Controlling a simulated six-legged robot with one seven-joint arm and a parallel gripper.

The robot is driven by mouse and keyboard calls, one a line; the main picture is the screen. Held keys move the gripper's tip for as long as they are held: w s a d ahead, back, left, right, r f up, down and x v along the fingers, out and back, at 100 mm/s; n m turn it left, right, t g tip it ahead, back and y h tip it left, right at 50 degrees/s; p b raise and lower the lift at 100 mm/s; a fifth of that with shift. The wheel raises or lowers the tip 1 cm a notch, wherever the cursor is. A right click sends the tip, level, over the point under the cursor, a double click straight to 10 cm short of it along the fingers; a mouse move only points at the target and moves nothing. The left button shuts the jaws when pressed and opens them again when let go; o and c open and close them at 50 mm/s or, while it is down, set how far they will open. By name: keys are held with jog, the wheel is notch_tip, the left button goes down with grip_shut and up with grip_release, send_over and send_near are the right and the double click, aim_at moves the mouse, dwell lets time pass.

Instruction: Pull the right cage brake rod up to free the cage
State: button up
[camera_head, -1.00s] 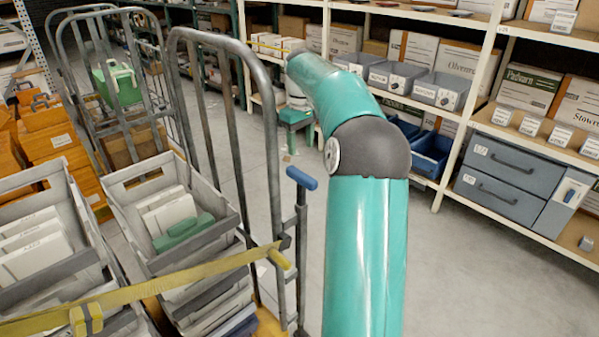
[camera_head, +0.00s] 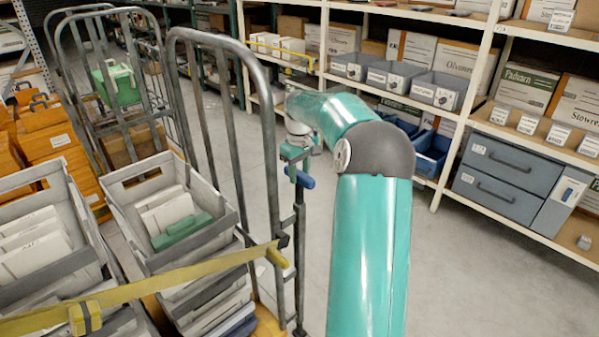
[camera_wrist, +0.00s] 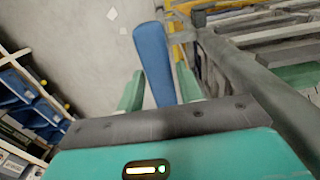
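The cage brake rod (camera_head: 299,235) is a thin grey upright beside the right corner post of the grey cage (camera_head: 269,130). Its blue handle (camera_head: 304,179) lies crosswise at the top. In the wrist view the blue handle (camera_wrist: 153,60) shows between the two green fingers of my gripper (camera_wrist: 160,88), nearer the right one. The fingers are apart, with a gap showing beside the handle. The handle's near end is hidden behind the gripper body.
A yellow strap (camera_head: 150,288) crosses the cage front over grey crates (camera_head: 168,262). Another cage (camera_head: 118,105) stands behind at left, beside orange bins (camera_head: 50,135). Shelving (camera_head: 468,112) lines the right. The floor (camera_head: 460,270) between is clear.

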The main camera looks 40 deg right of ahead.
grip_shut()
jog(key=shift+w+r, duration=0.1)
jog(key=shift+r, duration=3)
jog(key=shift+o, duration=2)
grip_release()
jog(key=shift+f, duration=0.1)
notch_tip(320, 180, up, 14)
jog(key=shift+f, duration=0.15)
